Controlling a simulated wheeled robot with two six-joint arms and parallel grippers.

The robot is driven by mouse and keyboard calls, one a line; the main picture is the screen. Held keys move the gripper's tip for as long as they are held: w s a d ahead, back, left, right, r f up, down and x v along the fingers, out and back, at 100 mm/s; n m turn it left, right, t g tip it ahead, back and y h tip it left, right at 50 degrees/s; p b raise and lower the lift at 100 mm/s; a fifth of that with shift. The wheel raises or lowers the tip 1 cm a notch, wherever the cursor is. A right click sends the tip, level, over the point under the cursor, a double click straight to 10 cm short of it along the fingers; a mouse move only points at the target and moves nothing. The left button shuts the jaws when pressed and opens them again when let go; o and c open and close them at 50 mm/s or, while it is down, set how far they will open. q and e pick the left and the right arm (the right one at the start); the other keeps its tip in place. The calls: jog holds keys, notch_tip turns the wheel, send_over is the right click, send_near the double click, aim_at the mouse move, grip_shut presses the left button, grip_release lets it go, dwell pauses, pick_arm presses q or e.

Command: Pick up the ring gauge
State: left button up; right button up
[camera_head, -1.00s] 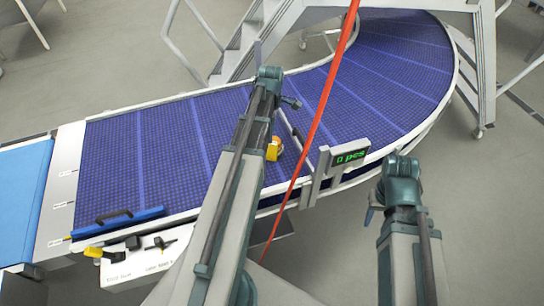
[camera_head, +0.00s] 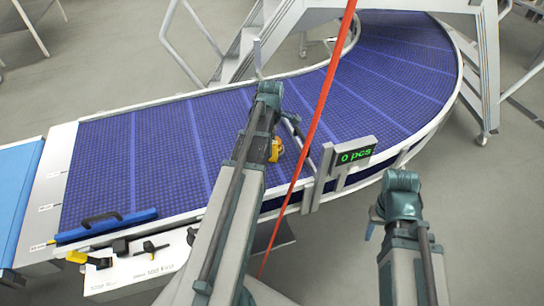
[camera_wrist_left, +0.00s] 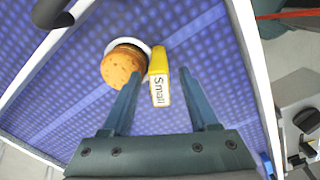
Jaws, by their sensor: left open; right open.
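The ring gauge (camera_wrist_left: 160,78) has a yellow handle marked "Small" and a pale ring at its far end. It lies on the blue conveyor belt. A brown bun-like round (camera_wrist_left: 121,67) sits at the ring and covers part of it; I cannot tell whether it is inside or on top. In the head view only a yellow-orange patch (camera_head: 276,150) of these shows beside my left arm. My left gripper (camera_wrist_left: 162,77) is open and empty, its fingertips on either side of the handle in the picture.
The belt (camera_head: 165,160) curves away right, edged by a pale rail. A counter display (camera_head: 356,155) reads "0 pcs". A red cable (camera_head: 310,130) hangs across the view.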

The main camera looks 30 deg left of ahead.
pick_arm(q)
jog(key=shift+c, duration=0.2)
grip_shut()
dwell(0.6)
notch_tip(320, 180, up, 18)
jog(key=p, duration=1.8)
jog(key=shift+f, duration=0.1)
